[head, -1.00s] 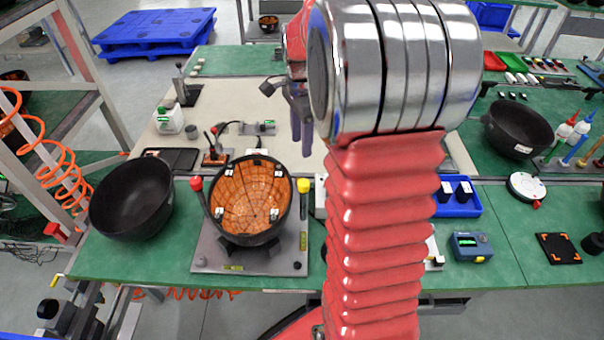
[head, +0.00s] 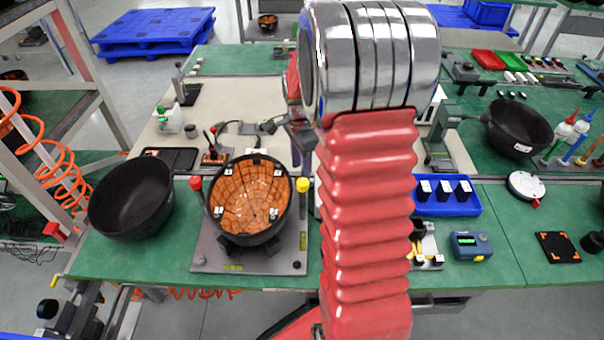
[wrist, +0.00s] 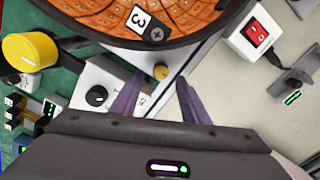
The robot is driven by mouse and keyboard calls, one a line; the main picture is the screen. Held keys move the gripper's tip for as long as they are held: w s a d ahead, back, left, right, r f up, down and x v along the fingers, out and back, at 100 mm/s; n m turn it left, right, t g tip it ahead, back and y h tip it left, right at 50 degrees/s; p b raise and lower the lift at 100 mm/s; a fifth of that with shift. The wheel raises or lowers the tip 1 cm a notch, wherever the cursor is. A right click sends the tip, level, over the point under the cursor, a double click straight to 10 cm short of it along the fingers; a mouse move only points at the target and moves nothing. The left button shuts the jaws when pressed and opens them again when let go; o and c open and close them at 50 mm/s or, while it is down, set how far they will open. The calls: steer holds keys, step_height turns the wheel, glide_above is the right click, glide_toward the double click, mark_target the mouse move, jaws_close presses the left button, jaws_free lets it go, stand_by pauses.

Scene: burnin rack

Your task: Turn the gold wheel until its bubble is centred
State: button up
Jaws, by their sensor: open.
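A small gold wheel (wrist: 161,70) shows in the wrist view on the pale plate beside the orange-lined black bowl. My gripper (wrist: 162,82) is open, with its two purple fingers pointing toward the wheel, one on either side of it in the picture. I cannot tell whether they touch it. In the head view my gripper (head: 305,158) is partly hidden behind my red arm, right of the bowl. The grey base plate (head: 208,250) carries two yellow-green level vials, one at its front (head: 232,267) and one at its right edge (head: 303,240). Their bubbles are too small to read.
The bowl (head: 250,235) stands on the plate, with a red knob (head: 195,184) and a yellow knob (head: 303,185) beside it. A white box with a red switch (wrist: 258,38) and a box with a black knob (wrist: 97,95) flank my fingers. An empty black bowl (head: 132,198) stands left.

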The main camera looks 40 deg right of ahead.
steer(key=shift+f, duration=1.8)
steer(key=shift+c, duration=0.4)
steer(key=c, duration=0.9)
steer(key=shift+d, duration=0.25)
jaws_close()
steer(key=shift+c, duration=0.4)
jaws_free()
steer(key=shift+a, duration=0.15)
steer(key=shift+a, duration=0.1)
jaws_close()
steer(key=shift+n, duration=0.4)
